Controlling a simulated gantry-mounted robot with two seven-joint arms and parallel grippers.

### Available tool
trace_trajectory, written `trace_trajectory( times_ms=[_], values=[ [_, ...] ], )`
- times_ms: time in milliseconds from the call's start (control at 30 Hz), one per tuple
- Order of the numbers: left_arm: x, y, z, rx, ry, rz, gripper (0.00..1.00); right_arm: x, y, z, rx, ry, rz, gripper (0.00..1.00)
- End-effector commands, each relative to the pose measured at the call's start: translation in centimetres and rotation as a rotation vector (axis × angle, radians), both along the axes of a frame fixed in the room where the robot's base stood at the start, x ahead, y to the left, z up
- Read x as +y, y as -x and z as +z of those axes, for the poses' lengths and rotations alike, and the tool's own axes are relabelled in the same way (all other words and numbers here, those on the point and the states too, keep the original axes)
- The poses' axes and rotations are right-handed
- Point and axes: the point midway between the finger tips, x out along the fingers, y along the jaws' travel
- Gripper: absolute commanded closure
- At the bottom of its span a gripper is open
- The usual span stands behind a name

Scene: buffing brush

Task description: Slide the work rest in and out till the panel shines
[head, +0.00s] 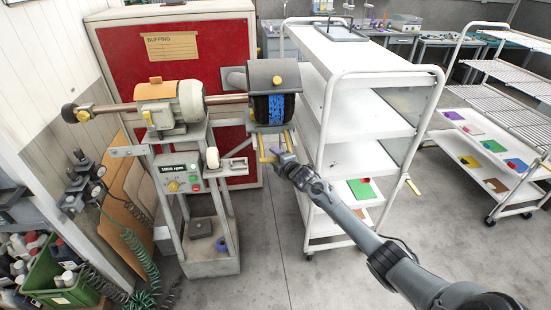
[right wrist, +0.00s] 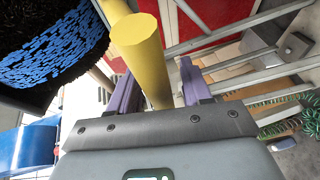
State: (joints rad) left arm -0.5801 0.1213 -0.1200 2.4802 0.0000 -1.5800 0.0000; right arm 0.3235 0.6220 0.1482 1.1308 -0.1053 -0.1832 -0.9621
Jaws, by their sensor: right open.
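The buffing machine carries a dark brush (head: 272,77) with a blue-flecked face on its right side. Its black and blue bristles (right wrist: 55,50) fill the upper left of the right wrist view. Below the brush, the work rest shows a yellow handle (head: 263,150). In the right wrist view the yellow bar (right wrist: 142,50) stands between the two purple fingers. My right gripper (head: 277,157) is at the handle, open, with a finger on each side. I cannot tell whether the fingers touch it. I cannot make out a panel surface or its shine. My left gripper is not in view.
A white shelf cart (head: 373,115) stands close right of the brush, beside my right arm. A red cabinet (head: 115,65) is behind the machine. The control box (head: 180,173) sits lower left. A green crate (head: 60,290) is at the far left. Floor is clear in front.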

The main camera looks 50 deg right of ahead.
Motion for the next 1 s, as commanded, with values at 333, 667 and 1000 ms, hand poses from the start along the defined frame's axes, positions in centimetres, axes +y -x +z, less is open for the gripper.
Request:
trace_trajectory(
  times_ms=[333,667,1000],
  values=[
    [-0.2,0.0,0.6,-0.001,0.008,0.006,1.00,0.6,1.6,0.3,0.003,0.002,0.002,0.52],
    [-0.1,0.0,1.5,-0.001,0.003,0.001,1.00,2.3,5.9,1.1,0.003,0.002,0.002,0.52],
    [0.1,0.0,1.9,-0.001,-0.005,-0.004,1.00,3.6,9.3,1.8,0.002,-0.001,0.000,0.52]
  ],
)
